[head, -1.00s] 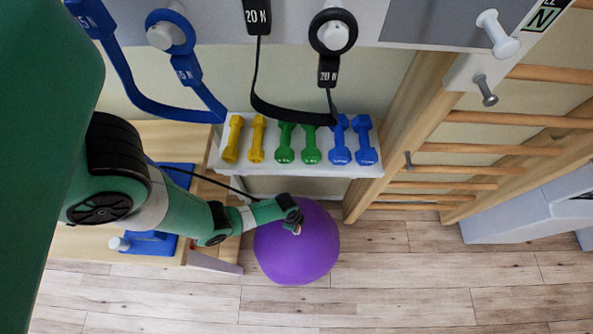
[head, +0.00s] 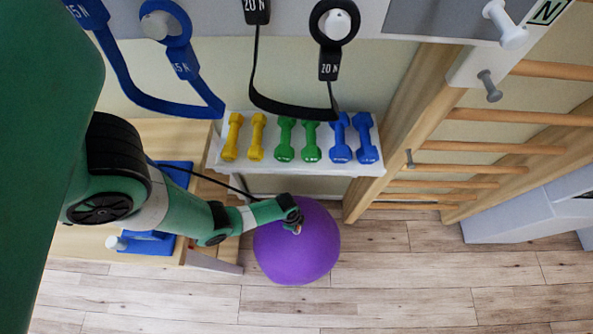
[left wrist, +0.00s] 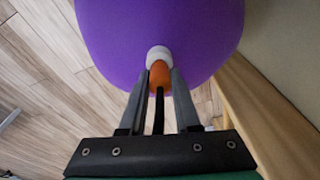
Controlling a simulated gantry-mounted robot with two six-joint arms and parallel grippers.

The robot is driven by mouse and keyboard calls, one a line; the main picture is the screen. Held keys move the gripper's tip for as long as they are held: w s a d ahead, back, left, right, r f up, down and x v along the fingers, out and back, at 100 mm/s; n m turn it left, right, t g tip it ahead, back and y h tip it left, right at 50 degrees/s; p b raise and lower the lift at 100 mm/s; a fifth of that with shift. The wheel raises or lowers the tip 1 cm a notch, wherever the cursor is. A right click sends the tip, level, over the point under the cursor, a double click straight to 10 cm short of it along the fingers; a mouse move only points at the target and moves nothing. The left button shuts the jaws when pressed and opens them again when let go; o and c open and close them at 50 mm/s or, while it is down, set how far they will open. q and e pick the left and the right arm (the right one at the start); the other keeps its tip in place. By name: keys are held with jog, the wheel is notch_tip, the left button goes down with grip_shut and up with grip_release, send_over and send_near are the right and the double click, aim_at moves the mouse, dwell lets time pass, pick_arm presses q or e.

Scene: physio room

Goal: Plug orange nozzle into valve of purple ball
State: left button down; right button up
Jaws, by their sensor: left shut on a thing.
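The purple ball (head: 297,252) rests on the wooden floor below the dumbbell shelf; it fills the top of the left wrist view (left wrist: 160,22). My left gripper (head: 297,226) reaches over the ball's upper side. In the left wrist view my left gripper (left wrist: 160,76) is shut on the orange nozzle (left wrist: 159,78), held between the two grey fingers. A white round piece (left wrist: 159,56), which looks like the valve, sits at the ball's surface against the nozzle's front end. I cannot tell how deep the nozzle sits in it. A black hose (left wrist: 159,110) runs back from the nozzle. My right gripper is not seen.
A white shelf (head: 290,168) with yellow, green and blue dumbbells stands behind the ball. A wooden bench (head: 150,133) with blue items is at the left. Wooden wall bars (head: 510,147) stand at the right. Floor (head: 420,290) in front is free.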

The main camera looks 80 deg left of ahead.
pick_arm(q)
jog(key=shift+f, duration=0.1)
jog(key=c, duration=0.5)
grip_release()
jog(key=shift+c, duration=0.2)
notch_tip(320, 180, up, 7)
jog(key=p, duration=0.7)
